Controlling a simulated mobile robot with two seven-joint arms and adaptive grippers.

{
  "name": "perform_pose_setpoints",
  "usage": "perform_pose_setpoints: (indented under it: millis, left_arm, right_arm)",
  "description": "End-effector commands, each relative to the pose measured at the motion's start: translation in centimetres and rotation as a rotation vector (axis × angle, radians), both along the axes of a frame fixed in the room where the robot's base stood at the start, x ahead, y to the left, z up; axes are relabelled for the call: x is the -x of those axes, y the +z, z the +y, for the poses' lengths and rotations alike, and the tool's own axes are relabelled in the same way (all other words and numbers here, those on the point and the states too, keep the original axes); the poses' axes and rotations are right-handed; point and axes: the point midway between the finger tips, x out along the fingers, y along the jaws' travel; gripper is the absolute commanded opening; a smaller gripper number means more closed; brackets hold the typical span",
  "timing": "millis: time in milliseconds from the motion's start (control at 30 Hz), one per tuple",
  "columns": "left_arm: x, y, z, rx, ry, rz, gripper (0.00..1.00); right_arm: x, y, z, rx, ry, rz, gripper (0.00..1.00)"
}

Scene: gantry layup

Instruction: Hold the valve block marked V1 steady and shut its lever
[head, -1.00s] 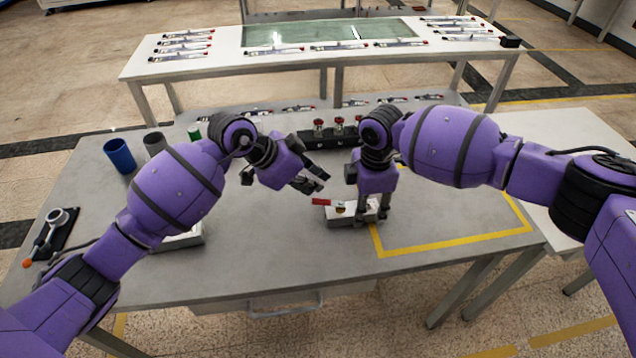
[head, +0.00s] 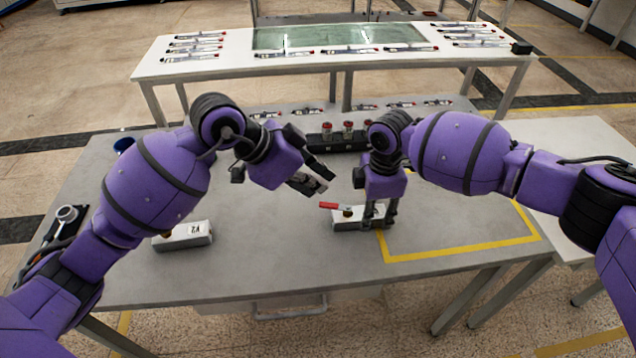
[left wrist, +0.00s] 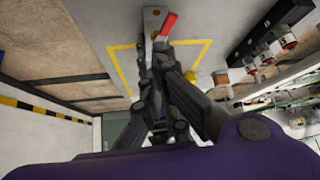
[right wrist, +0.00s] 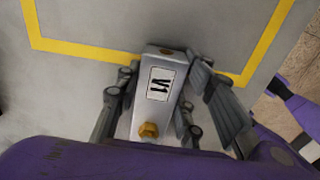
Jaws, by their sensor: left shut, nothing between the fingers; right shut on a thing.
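The valve block V1 (head: 345,224) is a pale block lying on the grey table, its label facing up in the right wrist view (right wrist: 169,62). Its red lever (head: 328,205) sits on top, pointing left in the head view; it also shows in the left wrist view (left wrist: 169,24). My right gripper (head: 380,217) points down and is shut on the block, one finger along each long side (right wrist: 158,100). My left gripper (head: 319,184) is shut and empty, above and behind the lever, apart from it. The lever is not visible in the right wrist view.
Block V2 (head: 186,236) lies to the left on the table. A black rack with red-topped parts (head: 335,139) stands behind the grippers. A yellow taped outline (head: 460,247) lies at right. A ball-ended handle fixture (head: 64,216) is at the left edge. The front middle is clear.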

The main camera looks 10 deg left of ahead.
Motion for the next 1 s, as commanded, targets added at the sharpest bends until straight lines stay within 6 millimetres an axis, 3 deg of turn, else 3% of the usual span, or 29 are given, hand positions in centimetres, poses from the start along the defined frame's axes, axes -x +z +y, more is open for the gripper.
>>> perform_pose_setpoints:
  millis: [600,767,1000]
  left_arm:
    - [0.5,0.1,-0.5,0.012,-0.020,-0.012,0.00]
    - [1.5,-1.8,-3.3,0.082,-0.136,-0.109,0.00]
    - [3.9,-4.7,-9.6,0.239,-0.325,-0.483,0.00]
  right_arm:
    - [0.0,0.1,0.0,0.000,0.000,-0.001,0.00]
    - [0.0,0.1,0.0,0.000,0.000,-0.001,0.00]
    - [0.0,0.0,0.0,0.000,0.000,-0.001,0.00]
